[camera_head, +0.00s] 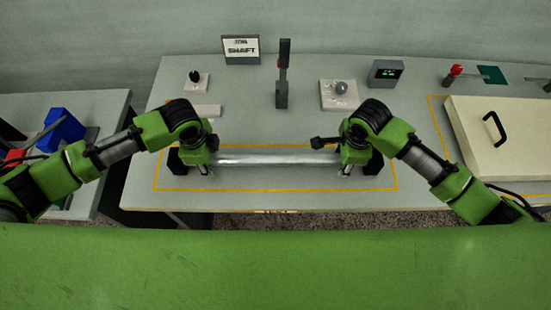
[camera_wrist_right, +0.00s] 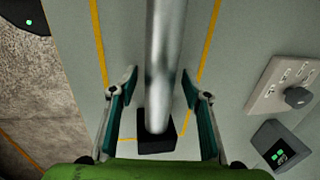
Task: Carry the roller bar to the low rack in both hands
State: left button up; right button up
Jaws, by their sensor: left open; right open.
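The roller bar (camera_head: 275,159) is a shiny metal cylinder lying left to right inside a yellow outline on the table. Its ends sit at black supports, one at the left (camera_head: 176,162) and one at the right (camera_head: 374,164). My left gripper (camera_head: 204,172) is over the bar's left end and my right gripper (camera_head: 346,172) over its right end. In the right wrist view the bar (camera_wrist_right: 163,70) runs between the two spread fingers of my right gripper (camera_wrist_right: 160,100), with gaps on both sides. The left fingertips are mostly hidden. I cannot make out the low rack for certain.
Behind the bar stand a SHAFT sign (camera_head: 241,49), an upright lever (camera_head: 283,75), a knob plate (camera_head: 340,94) and a small display box (camera_head: 385,73). A beige lid with a black handle (camera_head: 512,140) lies at the right. A side table (camera_head: 105,112) with a blue object (camera_head: 64,131) is at the left.

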pick_arm(q)
grip_shut()
pick_arm(e)
grip_shut()
